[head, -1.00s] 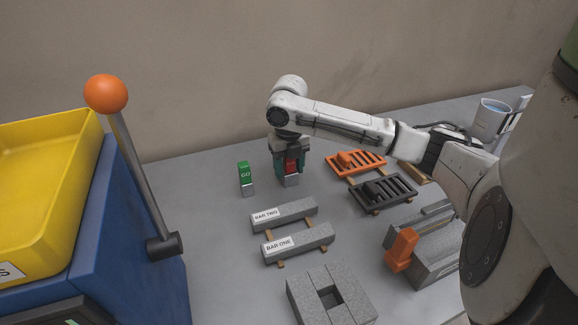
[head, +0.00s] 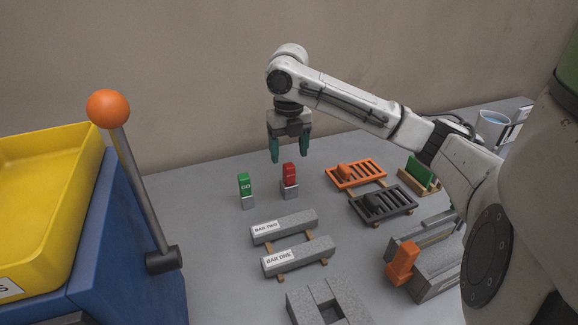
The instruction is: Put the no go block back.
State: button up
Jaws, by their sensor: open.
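The red no go block (head: 289,173) stands upright on its small grey base (head: 289,191) near the back of the table. My gripper (head: 289,154) is open and empty, pointing down, with its fingertips just above the red block and apart from it. The green GO block (head: 245,184) stands on a similar grey base to the left of the red one.
Two grey bars labelled BAR TWO (head: 284,226) and BAR ONE (head: 298,256) lie in front of the blocks. An orange rack (head: 355,173) and a dark rack (head: 384,205) are to the right. A blue machine with a lever (head: 142,190) and yellow tray (head: 45,200) fills the left.

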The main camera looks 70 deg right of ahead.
jog(key=shift+r, duration=1.4)
